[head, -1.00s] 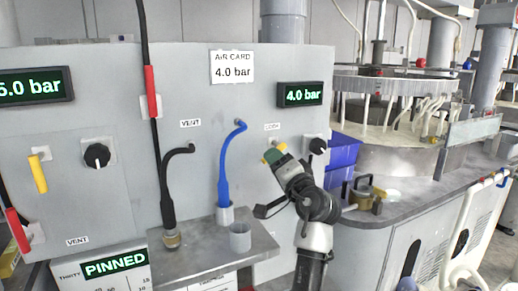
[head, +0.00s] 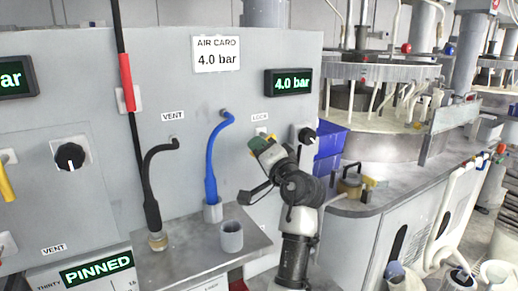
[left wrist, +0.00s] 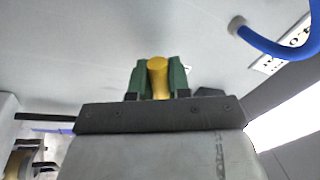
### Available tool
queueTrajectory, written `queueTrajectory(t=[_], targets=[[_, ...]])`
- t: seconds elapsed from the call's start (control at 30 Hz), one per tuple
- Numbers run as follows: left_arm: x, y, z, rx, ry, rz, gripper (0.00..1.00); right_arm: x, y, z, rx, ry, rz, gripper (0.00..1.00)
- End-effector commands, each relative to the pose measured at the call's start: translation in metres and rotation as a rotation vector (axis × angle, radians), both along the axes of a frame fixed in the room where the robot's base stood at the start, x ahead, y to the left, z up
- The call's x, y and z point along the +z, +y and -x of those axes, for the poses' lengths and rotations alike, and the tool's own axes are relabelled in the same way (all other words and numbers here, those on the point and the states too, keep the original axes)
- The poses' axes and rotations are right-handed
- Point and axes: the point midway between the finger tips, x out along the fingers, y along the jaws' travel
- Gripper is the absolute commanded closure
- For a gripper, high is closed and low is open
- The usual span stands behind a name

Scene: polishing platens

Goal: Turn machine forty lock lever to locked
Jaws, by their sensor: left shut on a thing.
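The yellow lock lever (left wrist: 158,78) is between the green fingers of my left gripper (left wrist: 158,82) in the left wrist view. In the head view my left gripper (head: 263,144) is at the grey panel, just below the LOCK label (head: 260,118). It is shut on the lever, whose yellow end (head: 271,135) barely shows there. The gripper hides most of the lever and its mount, so I cannot tell its exact angle in the head view. My right gripper is not in view.
A blue hose (head: 212,160) and a black hose (head: 152,190) hang at the left, above a metal shelf (head: 190,262). Blue bins (head: 329,143) and a round polishing machine (head: 375,125) stand to the right.

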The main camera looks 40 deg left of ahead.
Motion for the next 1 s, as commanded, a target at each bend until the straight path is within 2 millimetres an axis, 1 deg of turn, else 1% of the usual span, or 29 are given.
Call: queueTrajectory(t=[0.17,0.27,0.47,0.6,0.7,0.8,1.0], targets=[[-0.003,0.001,0.0,0.002,-0.02,0.006,1.0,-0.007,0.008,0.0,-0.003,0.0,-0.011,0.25],[-0.005,0.0,-0.001,0.001,-0.054,0.015,1.0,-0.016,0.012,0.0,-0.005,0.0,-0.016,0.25],[-0.012,0.0,-0.003,0.003,-0.174,0.048,1.0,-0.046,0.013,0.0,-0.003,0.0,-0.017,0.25],[-0.016,-0.001,-0.006,0.002,-0.291,0.082,1.0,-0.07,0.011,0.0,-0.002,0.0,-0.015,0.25],[-0.017,-0.002,-0.008,0.001,-0.376,0.107,1.0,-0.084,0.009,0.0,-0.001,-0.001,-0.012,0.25],[-0.017,-0.002,-0.011,0.001,-0.451,0.129,1.0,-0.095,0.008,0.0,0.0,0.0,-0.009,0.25],[-0.018,-0.003,-0.014,0.001,-0.573,0.165,1.0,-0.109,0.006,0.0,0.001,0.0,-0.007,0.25]])
